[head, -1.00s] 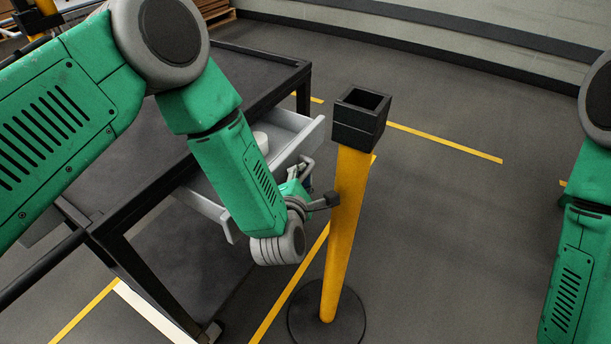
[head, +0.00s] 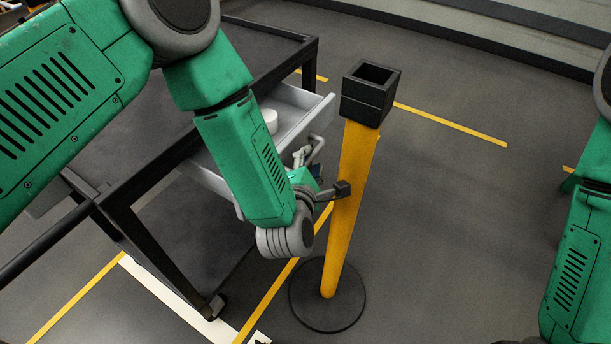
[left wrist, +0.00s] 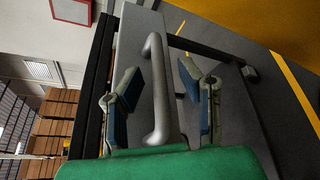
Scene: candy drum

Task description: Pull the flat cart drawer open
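The grey drawer (head: 305,119) of the black flat cart (head: 128,150) stands partly pulled out, with a white round object (head: 268,121) inside. Its front carries a grey bar handle (head: 318,147), which also shows in the left wrist view (left wrist: 161,95). My left gripper (head: 306,163) is at the drawer front, partly hidden by its own arm. In the left wrist view its blue-padded fingers (left wrist: 157,82) are spread on either side of the handle, with gaps showing on both sides. My right arm is at the right edge; its gripper is out of view.
A yellow post (head: 350,190) with a black square top and round base stands close in front of the drawer, right beside my left wrist. Yellow lines (head: 450,124) mark the grey floor. The floor right of the post is clear.

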